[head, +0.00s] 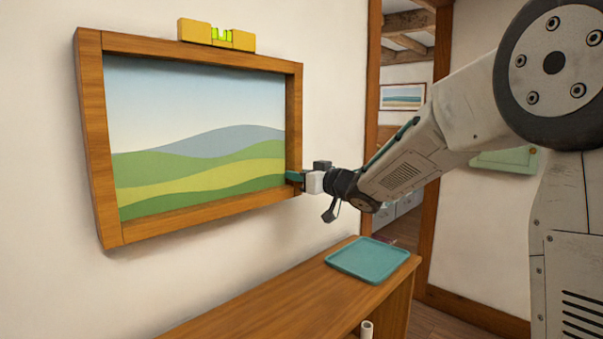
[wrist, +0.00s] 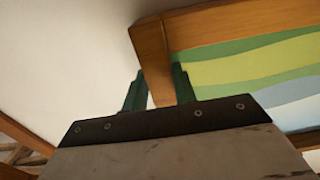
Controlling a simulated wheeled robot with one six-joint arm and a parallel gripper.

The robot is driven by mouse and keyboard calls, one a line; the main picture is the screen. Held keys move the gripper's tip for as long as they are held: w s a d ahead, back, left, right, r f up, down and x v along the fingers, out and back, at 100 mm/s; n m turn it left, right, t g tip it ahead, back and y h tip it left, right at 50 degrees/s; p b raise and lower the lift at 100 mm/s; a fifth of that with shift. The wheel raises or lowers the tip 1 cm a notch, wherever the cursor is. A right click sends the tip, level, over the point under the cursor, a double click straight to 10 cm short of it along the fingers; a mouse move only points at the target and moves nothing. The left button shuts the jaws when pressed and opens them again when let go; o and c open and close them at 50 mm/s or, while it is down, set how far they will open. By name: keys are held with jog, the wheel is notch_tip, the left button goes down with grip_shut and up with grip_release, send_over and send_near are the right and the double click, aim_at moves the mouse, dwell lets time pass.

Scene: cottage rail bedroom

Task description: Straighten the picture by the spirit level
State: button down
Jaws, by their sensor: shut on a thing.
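The picture (head: 200,135) shows green hills under a pale sky in a wooden frame on the white wall. A yellow spirit level (head: 197,31) with a green vial sits on the frame's top edge; the bubble's place is too small to tell surely. My gripper (head: 294,178) is at the frame's lower right corner, shut on the frame's right side. In the wrist view the fingers of my gripper (wrist: 160,88) stand on either side of the wooden frame (wrist: 152,60). The spirit level is out of the wrist view.
A wooden shelf unit (head: 275,293) stands below the picture, with a teal tray (head: 368,259) on its right end. A white cylinder (head: 366,329) shows lower down. A doorway with a wooden post (head: 435,150) opens behind my arm.

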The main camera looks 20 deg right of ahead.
jog(key=c, duration=1.1)
grip_release()
jog(key=v, duration=0.8)
jog(key=shift+w, duration=0.1)
